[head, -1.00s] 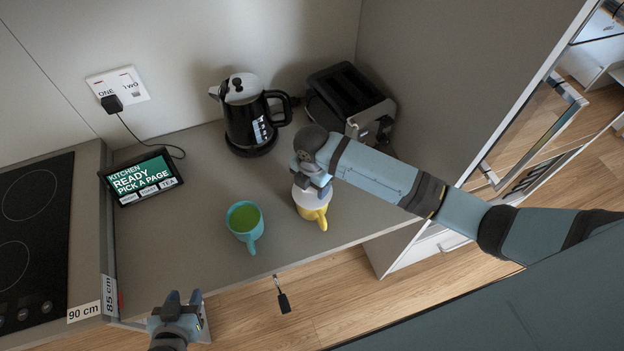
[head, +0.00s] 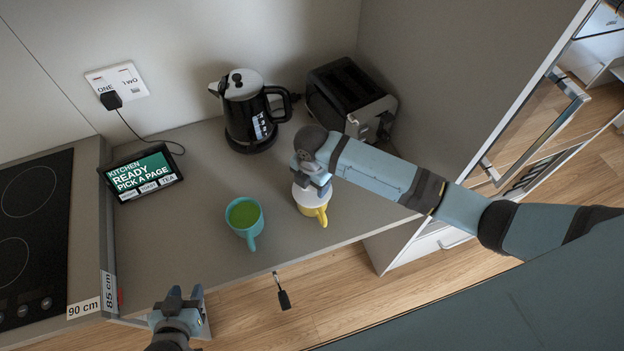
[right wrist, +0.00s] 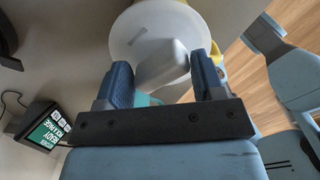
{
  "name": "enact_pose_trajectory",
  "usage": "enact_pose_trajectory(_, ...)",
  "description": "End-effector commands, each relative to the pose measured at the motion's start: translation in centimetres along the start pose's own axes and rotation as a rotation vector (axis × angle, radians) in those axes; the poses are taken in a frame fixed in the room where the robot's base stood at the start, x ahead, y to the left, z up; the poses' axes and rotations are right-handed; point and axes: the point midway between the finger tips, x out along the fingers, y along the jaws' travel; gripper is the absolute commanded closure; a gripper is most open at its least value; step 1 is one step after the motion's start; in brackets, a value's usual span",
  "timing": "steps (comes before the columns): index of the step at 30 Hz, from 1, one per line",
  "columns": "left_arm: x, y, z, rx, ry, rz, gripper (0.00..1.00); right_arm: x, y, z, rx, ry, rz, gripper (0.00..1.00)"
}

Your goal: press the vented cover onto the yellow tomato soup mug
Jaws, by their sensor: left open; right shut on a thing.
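The yellow mug (head: 320,213) stands near the counter's front edge, its handle toward me. The white vented cover (head: 309,194) sits over the mug's top; whether it is fully seated I cannot tell. In the right wrist view the round cover (right wrist: 135,45) shows with a slot and a raised block-like grip. My right gripper (head: 313,177) is above the mug, shut on the cover's grip, with one blue finger on each side (right wrist: 163,80). A bit of yellow mug shows past the cover's edge. My left gripper (head: 182,299) is open and empty off the counter's front edge.
A teal mug of green liquid (head: 244,220) stands left of the yellow mug. A kettle (head: 248,112) and toaster (head: 347,98) stand behind. A tablet (head: 141,174) and hob (head: 30,235) are at left. A small dark tag (head: 284,300) hangs at the front edge.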

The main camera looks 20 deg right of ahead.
Motion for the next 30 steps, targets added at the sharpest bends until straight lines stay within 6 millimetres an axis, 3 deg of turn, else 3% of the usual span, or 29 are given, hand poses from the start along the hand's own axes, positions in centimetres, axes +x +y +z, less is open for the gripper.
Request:
enact_pose_trajectory(9, -0.1, 0.0, 0.5, 0.005, -0.008, 0.002, 0.57, 0.3, 0.0, 0.0, 0.000, 0.000, 0.000, 0.62)
enact_pose_trajectory(10, -0.2, 0.0, 0.6, 0.005, -0.009, 0.002, 0.57, 0.3, 0.0, 0.0, 0.000, 0.000, 0.000, 0.31)
enact_pose_trajectory(13, -0.2, 0.0, 0.7, 0.005, -0.012, 0.002, 0.57, 0.3, 0.0, 0.0, 0.000, 0.000, 0.000, 0.08)
enact_pose_trajectory(23, -0.1, 0.0, 0.8, 0.005, -0.013, 0.002, 0.57, 0.1, 0.0, 0.0, 0.000, 0.000, 0.001, 0.08)
enact_pose_trajectory(30, 0.2, -0.1, 0.7, 0.015, -0.003, 0.002, 0.57, -3.5, 0.1, 0.1, -0.001, -0.002, 0.006, 0.08)
